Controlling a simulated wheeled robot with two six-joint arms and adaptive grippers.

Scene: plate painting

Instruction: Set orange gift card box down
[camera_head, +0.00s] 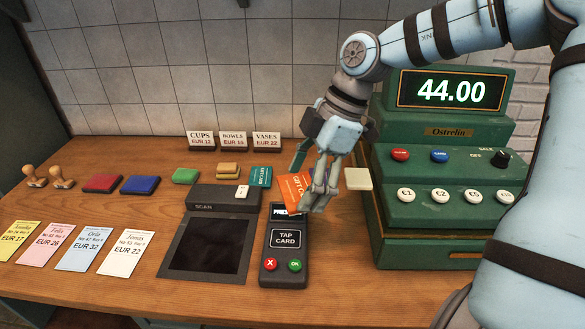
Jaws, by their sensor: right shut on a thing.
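The orange gift card box (294,188) is a small flat orange piece with pale lettering, tilted in the grasp of my right gripper (314,190). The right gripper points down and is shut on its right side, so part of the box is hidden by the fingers. The box is in front of the top end of the dark card terminal (286,239) and covers part of its screen. I cannot tell whether the box touches the terminal. A teal gift card (261,177) stands just left of it. My left gripper is not in view.
A green cash register (440,236) reading 44.00 stands close on the right. A scanner (224,198) and a dark pad (207,243) lie left of the terminal. A cream block (358,179) sits right of the gripper. Several paper tickets (84,248) lie at front left.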

